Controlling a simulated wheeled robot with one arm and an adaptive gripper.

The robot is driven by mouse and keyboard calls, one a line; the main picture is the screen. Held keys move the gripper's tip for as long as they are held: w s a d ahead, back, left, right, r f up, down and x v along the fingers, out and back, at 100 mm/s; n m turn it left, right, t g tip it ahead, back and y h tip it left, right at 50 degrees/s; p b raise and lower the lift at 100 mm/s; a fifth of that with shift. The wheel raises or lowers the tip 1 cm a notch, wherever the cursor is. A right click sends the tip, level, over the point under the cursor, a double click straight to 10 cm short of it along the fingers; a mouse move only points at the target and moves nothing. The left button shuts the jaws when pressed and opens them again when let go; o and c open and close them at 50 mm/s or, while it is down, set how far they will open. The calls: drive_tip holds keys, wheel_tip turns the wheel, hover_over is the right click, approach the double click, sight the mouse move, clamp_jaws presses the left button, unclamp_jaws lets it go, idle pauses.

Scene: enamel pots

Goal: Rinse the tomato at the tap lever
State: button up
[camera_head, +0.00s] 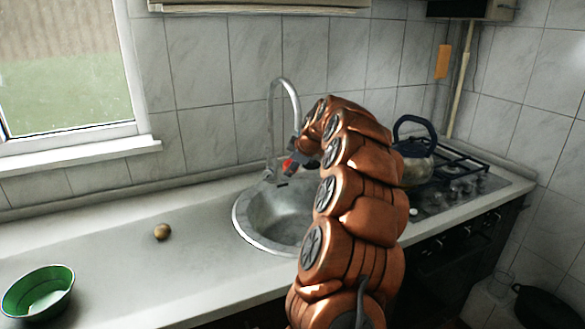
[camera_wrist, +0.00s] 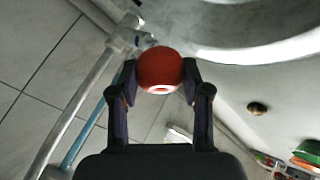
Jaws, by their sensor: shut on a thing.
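The red tomato (camera_wrist: 159,69) is held between the two fingertips of my gripper (camera_wrist: 160,80) in the wrist view. In the head view a small red part of the tomato (camera_head: 287,165) shows at the end of my arm, and my gripper (camera_head: 295,160) is mostly hidden by the arm. The tap (camera_head: 272,125) has a tall curved spout behind the sink (camera_head: 245,235). The tap's body (camera_wrist: 124,38) is close beside the tomato in the wrist view; whether they touch I cannot tell. The lever is not clearly distinguishable.
A round brown potato-like thing (camera_head: 162,231) lies on the counter (camera_head: 110,250) left of the sink. A green bowl (camera_head: 40,290) stands at the front left. A dark kettle (camera_head: 415,160) stands on the stove (camera_head: 450,190) at the right. The counter between bowl and sink is mostly clear.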

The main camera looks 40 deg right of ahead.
drive_tip(key=s+a+b, duration=0.2)
drive_tip(key=a+b, duration=0.1)
drive_tip(key=a, duration=0.2)
drive_tip(key=shift+s+a, duration=0.25)
drive_tip(key=shift+s, duration=0.15)
drive_tip(key=shift+r, duration=0.1)
idle(1.3)
drive_tip(key=s+a+r+b, duration=0.1)
drive_tip(key=s+a+r, duration=0.1)
drive_tip(key=a+r, duration=0.2)
drive_tip(key=shift+s+a, duration=0.15)
drive_tip(key=shift+a, duration=0.1)
idle(0.4)
drive_tip(key=shift+f, duration=0.1)
idle(0.6)
